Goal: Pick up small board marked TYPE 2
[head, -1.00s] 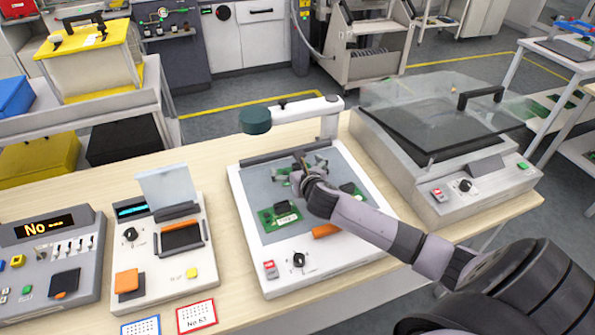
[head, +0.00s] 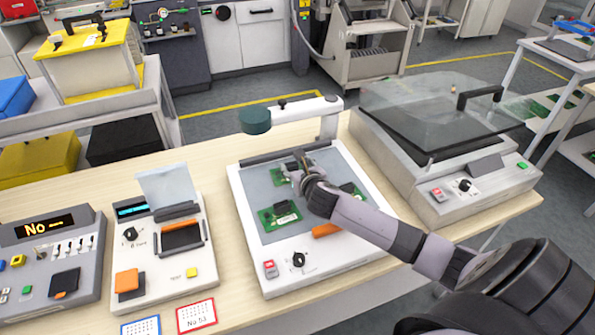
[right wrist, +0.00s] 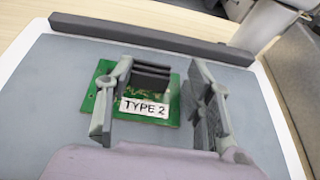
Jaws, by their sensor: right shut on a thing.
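The small green board marked TYPE 2 (right wrist: 143,107) lies on the grey plate of the white station, with a black ribbed part behind its label in the right wrist view. In the head view the back board (head: 282,176) is partly hidden by my gripper. My right gripper (head: 298,162) is shut on the TYPE 2 board, its fingers (right wrist: 163,88) on either side of the black part. Two other green boards lie on the plate, one at front left (head: 267,220) and one at right (head: 358,190), partly behind my arm. My left gripper is not in view.
The white station (head: 245,240) has a dark rear bar and an overhead arm with a green round head (head: 255,120). A machine with a raised glass lid (head: 430,110) stands at right. A small tester (head: 150,260) stands at left.

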